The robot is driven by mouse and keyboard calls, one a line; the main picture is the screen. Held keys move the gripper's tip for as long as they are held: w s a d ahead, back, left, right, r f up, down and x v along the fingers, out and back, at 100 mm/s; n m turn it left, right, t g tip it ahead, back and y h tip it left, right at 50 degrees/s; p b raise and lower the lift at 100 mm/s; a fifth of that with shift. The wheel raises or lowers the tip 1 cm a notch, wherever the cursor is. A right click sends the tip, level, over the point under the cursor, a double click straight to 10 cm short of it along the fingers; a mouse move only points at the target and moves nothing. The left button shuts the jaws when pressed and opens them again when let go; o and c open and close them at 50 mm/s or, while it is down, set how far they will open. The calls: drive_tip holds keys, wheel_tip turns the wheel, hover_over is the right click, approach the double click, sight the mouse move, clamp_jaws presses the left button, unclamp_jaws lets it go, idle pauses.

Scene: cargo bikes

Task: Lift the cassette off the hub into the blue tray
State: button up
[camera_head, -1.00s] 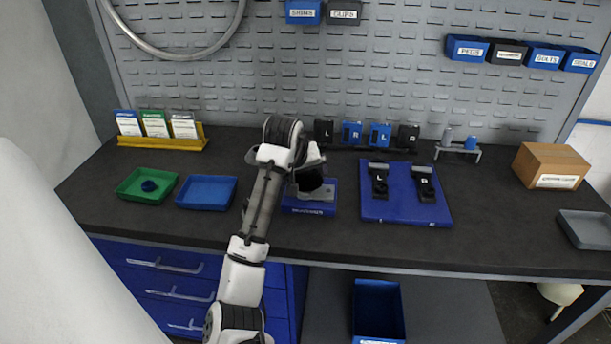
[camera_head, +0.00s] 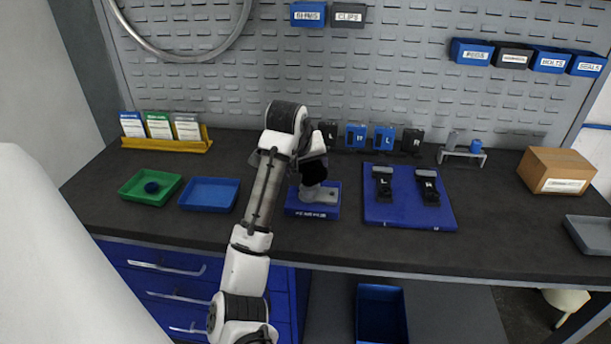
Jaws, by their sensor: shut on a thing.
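The black cassette (camera_head: 313,174) is between the fingers of my gripper (camera_head: 311,160), which is shut on it. It is over the grey hub (camera_head: 316,195), whose upper part shows just below it. I cannot tell whether the two still touch. The hub sits on a blue labelled base (camera_head: 300,211) on the bench. The blue tray (camera_head: 208,194) lies empty on the bench to the left of my arm. My wrist and arm partly hide the gripper.
A green tray (camera_head: 150,188) with a dark blue round part stands left of the blue tray. A blue mat (camera_head: 408,212) with two black tools lies right of the hub. Small black and blue holders (camera_head: 356,137) stand behind. Bare bench lies in front of the trays.

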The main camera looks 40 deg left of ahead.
wheel_tip(320, 180, up, 16)
drive_tip(key=shift+f+b, duration=0.1)
drive_tip(key=shift+b, duration=0.75)
drive_tip(key=shift+r, duration=0.35)
